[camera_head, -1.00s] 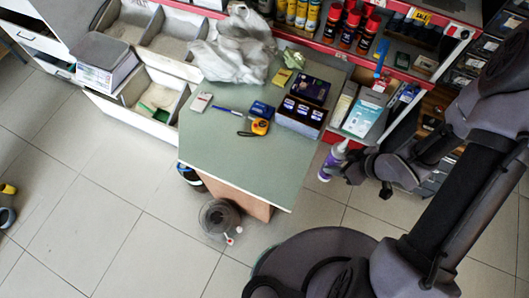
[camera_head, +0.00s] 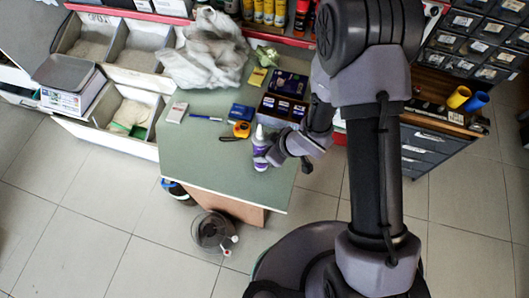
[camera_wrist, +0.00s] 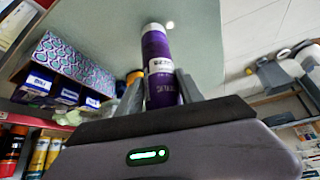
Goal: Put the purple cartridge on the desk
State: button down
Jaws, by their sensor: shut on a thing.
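The purple cartridge (camera_head: 261,148) has a pale nozzle and stands about upright at the right part of the green desk (camera_head: 205,160). My gripper (camera_head: 277,153) is shut on it from the right side. In the wrist view the cartridge (camera_wrist: 160,70) sits between my two fingers (camera_wrist: 158,92), with the desk surface (camera_wrist: 200,25) beyond it. I cannot tell whether its base touches the desk top or hangs just above it.
A white plastic bag (camera_head: 207,55) lies at the back. The desk's front part is clear. A round container (camera_head: 212,231) stands on the floor.

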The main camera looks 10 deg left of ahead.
jog(key=shift+f, duration=0.6)
jog(key=c, duration=0.7)
grip_release()
jog(key=shift+c, duration=0.2)
